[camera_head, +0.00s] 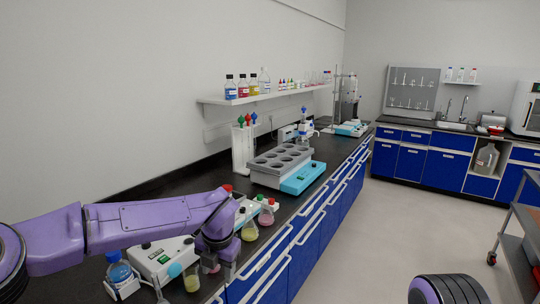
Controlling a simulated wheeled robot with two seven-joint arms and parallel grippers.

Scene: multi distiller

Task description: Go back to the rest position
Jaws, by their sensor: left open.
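My left arm reaches in from the left over the black bench (332,166). My left gripper (222,268) points down near the bench's front edge, among the flasks. It is open, with its fingers partly blurred into the things behind. A pink flask (209,268) shows right beside its fingers; I cannot tell whether they touch. A flask with yellow liquid (191,279) stands left of the gripper, and another yellow flask (250,232) stands beyond it. A red-pink flask (266,216) is farther back. Only a purple part of my right arm shows at bottom right; its gripper is out of view.
A white device (160,258) and a blue-capped bottle (119,270) sit under my left arm. A grey multi-well heater with a blue front (303,177) stands farther along the bench. A grey cart (515,245) stands at right. The floor (390,235) between is clear.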

